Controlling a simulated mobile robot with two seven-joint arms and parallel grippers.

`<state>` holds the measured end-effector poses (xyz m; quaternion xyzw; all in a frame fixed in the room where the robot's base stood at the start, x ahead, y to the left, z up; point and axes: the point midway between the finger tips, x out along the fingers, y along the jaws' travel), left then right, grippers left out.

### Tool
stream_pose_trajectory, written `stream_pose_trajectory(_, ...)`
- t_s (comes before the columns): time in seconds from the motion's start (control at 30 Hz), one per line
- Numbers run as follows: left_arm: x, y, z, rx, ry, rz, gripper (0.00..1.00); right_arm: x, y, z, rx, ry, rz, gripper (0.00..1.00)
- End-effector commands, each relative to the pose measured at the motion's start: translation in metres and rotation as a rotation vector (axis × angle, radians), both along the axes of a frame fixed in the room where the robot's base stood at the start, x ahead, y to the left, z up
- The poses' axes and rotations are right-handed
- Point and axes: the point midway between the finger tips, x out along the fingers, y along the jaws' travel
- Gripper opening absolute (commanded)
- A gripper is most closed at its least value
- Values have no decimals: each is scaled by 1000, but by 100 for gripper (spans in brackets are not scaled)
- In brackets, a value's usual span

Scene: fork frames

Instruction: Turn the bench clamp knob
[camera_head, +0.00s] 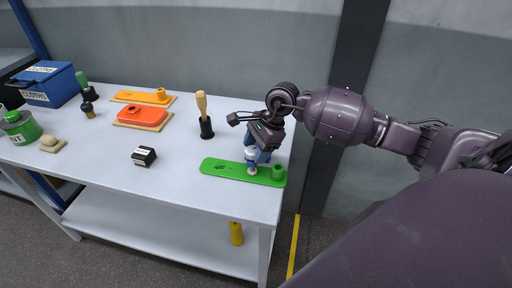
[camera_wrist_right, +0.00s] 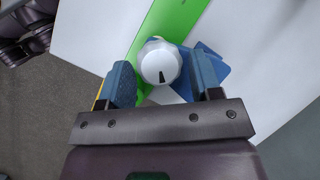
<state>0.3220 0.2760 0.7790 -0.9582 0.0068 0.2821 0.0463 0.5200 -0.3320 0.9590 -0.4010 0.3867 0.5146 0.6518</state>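The bench clamp knob is a round white knob with a black mark (camera_wrist_right: 160,62); in the head view it stands on the green plate (camera_head: 222,168) near the table's right end. My right gripper (camera_head: 256,156) is over the plate, pointing down at the knob. In the right wrist view its two blue fingers (camera_wrist_right: 162,75) are apart, one on each side of the knob, with narrow gaps seeming to show. Whether either finger touches the knob is hard to tell. A blue part (camera_wrist_right: 212,60) shows beside the right finger. My left gripper is not in view.
The white table (camera_head: 190,185) also holds a wooden-handled tool (camera_head: 202,103), a small black box (camera_head: 144,156), a red-orange block (camera_head: 140,115), an orange plate (camera_head: 140,97), a blue box (camera_head: 50,85) and a green tin (camera_head: 20,128). A yellow cylinder (camera_head: 236,233) stands on the lower shelf.

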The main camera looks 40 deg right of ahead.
Motion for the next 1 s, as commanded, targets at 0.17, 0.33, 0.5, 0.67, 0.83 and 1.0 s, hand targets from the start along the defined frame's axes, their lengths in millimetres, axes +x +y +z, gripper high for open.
stream_pose_trajectory(0.17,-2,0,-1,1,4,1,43,0,0,0,0,0,0,31)
stream_pose_trajectory(0.33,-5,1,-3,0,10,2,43,0,0,0,0,0,-5,21)
stream_pose_trajectory(0.5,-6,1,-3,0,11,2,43,-1,0,0,-3,1,-78,21)
stream_pose_trajectory(0.67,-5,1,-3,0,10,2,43,-2,0,1,-2,-1,-192,21)
stream_pose_trajectory(0.83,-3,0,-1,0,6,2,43,-3,1,1,-1,-2,-312,21)
stream_pose_trajectory(1.0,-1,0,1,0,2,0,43,-4,2,1,-1,-1,-401,21)
